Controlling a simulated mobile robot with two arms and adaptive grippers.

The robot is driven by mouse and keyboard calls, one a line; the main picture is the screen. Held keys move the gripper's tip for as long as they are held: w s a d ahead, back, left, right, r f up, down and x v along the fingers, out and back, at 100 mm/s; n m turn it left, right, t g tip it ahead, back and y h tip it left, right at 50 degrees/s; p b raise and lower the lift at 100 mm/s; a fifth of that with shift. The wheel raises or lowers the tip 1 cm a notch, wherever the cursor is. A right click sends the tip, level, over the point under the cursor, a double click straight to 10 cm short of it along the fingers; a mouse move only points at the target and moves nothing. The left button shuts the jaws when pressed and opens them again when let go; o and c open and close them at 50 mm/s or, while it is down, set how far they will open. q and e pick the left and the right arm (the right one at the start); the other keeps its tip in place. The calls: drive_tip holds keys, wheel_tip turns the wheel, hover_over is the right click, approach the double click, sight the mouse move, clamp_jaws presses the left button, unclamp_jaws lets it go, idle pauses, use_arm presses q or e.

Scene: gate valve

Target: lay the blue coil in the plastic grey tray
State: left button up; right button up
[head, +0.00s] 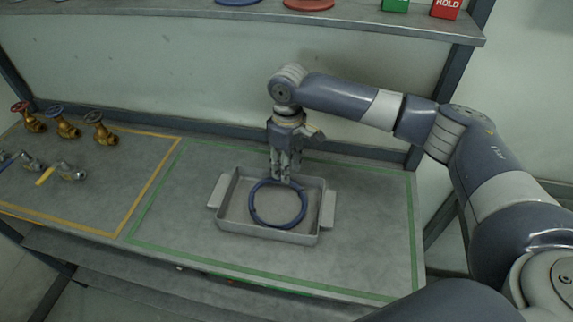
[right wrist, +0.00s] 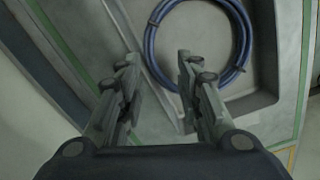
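The blue coil (head: 253,213) lies inside the grey tray (head: 268,234) on the bench, flat as far as I can see. In the right wrist view the coil (right wrist: 243,33) shows ahead of the fingers, within the tray (right wrist: 262,100). My right gripper (head: 284,180) points down at the far wall of the tray, by the coil's far edge. My left gripper is not in view.
Several brass valves (head: 68,130) and smaller silver fittings (head: 70,172) stand at the left inside a yellow outline. A green outline (head: 414,235) surrounds the tray area. A shelf (head: 330,22) with discs and signs runs above. The bench right of the tray is clear.

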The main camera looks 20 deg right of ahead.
wheel_tip(320, 180, up, 8)
drive_tip(key=shift+f, duration=0.25)
drive_tip(key=shift+s+d+f, duration=0.1)
idle(0.7)
